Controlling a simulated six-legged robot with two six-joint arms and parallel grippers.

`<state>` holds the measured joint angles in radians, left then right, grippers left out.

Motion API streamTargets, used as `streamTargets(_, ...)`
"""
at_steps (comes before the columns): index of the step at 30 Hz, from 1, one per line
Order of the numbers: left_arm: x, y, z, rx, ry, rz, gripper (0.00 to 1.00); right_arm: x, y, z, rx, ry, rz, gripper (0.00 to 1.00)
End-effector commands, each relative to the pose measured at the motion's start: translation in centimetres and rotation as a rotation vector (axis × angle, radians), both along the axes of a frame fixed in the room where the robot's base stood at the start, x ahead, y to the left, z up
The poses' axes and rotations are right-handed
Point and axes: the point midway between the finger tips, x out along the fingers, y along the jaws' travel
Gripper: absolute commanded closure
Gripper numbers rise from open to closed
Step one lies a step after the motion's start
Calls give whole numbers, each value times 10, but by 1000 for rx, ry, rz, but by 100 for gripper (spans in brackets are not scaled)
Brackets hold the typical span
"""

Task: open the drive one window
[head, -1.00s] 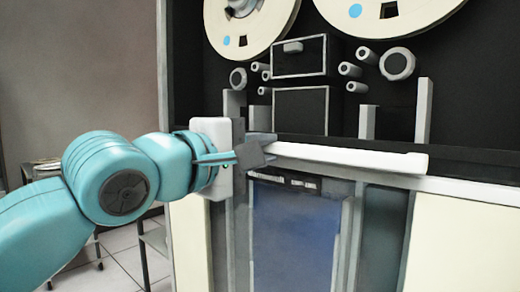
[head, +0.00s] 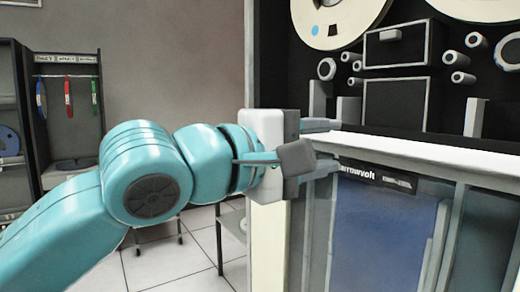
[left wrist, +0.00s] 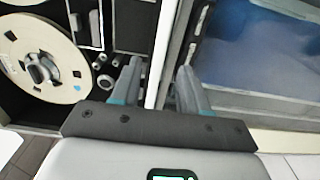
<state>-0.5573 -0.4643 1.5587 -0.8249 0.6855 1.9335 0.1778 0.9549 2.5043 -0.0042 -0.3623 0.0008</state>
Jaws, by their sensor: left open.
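The tape drive's front fills the right of the head view. A long white bar (head: 430,158) crosses it below the reels and above a blue panel (head: 385,238). My left gripper (head: 328,147) is at the bar's left end, its jaws open, one finger above and one below. In the left wrist view my left gripper (left wrist: 158,82) is open with the white bar (left wrist: 161,50) running between its fingers. Whether a finger touches the bar I cannot tell. The glass of the window is not clearly visible. My right gripper is not in view.
Tape reels (head: 340,20) and several rollers sit above the bar in the dark bay. A dark rack (head: 70,110) with coloured hanging items stands at the left. A small metal stand (head: 232,222) is beside the drive. Tiled floor shows behind my arm.

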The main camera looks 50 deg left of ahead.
Motion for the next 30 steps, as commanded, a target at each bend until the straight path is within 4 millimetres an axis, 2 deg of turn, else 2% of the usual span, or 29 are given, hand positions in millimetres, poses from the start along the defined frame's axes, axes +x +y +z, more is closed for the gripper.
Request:
streamTargets(1,-16,0,5,-1,-6,-9,55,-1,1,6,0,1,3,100)
streamTargets(6,-50,3,5,0,-6,-10,55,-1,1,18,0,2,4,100)
streamTargets(12,-73,5,5,-1,-6,-9,55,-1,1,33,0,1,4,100)
streamTargets(21,-92,4,2,8,5,-12,55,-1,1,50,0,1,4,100)
streamTargets(30,-98,7,1,0,0,-2,55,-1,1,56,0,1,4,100)
